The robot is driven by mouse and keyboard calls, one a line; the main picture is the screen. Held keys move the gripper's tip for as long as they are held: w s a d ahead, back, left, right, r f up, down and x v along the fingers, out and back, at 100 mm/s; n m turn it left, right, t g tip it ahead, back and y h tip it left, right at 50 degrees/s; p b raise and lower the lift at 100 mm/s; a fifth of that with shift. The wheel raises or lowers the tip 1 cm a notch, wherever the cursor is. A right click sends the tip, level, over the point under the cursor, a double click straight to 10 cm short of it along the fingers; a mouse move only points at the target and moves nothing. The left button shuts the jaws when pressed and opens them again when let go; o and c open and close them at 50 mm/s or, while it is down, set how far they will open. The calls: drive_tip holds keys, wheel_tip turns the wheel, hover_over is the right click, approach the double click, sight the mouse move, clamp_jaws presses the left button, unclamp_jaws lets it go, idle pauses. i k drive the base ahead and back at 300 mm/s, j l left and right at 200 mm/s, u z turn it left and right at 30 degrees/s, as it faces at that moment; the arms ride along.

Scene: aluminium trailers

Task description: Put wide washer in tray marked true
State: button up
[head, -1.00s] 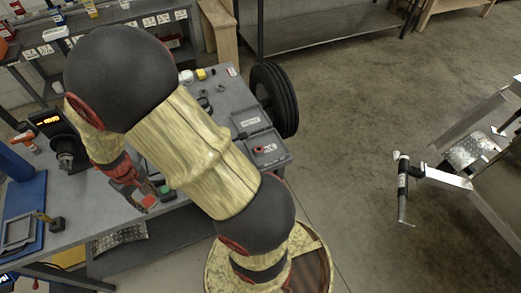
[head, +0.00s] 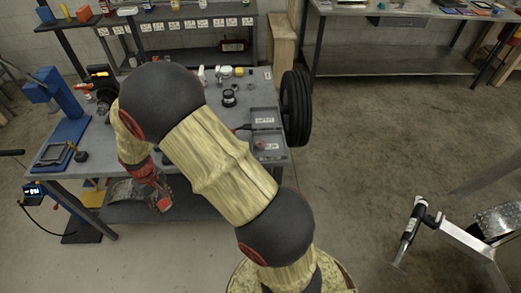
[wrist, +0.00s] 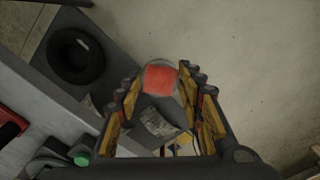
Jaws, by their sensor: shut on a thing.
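My gripper (head: 160,197) hangs in front of the table's front edge, lower than the tabletop as pictured. In the wrist view my gripper (wrist: 160,90) is shut on a round thing with an orange-red face (wrist: 159,78) and a pale rim. I cannot tell whether this is the wide washer. Two small grey trays stand at the table's right end: a back tray (head: 266,112) and a front tray (head: 279,155). Each has a white label, too small to read surely. A small reddish thing (head: 260,145) lies in the front tray.
The grey worktable (head: 215,175) holds a blue press (head: 45,90), a dark round part (head: 229,97) and small bottles. A black tyre (head: 297,108) stands beyond its right end. A metal frame (head: 450,235) stands at right. The floor between is open.

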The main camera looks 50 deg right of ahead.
sight(277, 145)
drive_tip(key=k+z, duration=0.1)
drive_tip(key=z, duration=0.35)
drive_tip(key=k+z, duration=0.1)
drive_tip(key=z, duration=0.35)
drive_tip(key=k+l+z, duration=0.1)
drive_tip(key=z, duration=0.35)
